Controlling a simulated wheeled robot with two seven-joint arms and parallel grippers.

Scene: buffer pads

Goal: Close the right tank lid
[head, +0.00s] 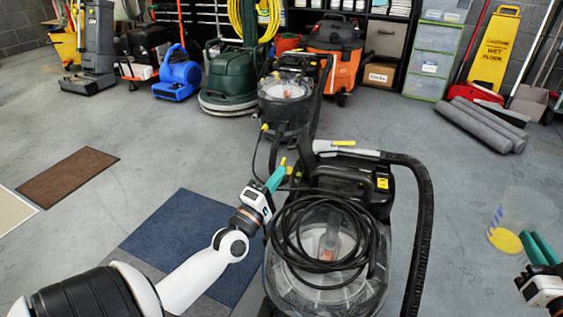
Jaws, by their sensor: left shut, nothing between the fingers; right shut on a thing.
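A black floor-cleaning machine (352,180) stands at the centre front. Its clear domed tank (285,268) has a coiled black cable (290,240) over it. I cannot make out which part is the right tank lid or whether it is open. My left gripper (276,178) has teal fingers, shut and empty, at the machine's upper left beside a small yellow tip (283,161). I cannot tell whether they touch. My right gripper (532,240) is at the right edge, shut on a clear cup (525,205) with yellow at its bottom, clear of the machine.
A similar machine (285,88) stands directly behind. A black hose (425,220) arches down the front machine's right side. A blue mat (180,235) lies at left. Grey rolls (485,127) lie at back right. Open floor surrounds the machine on the left and right.

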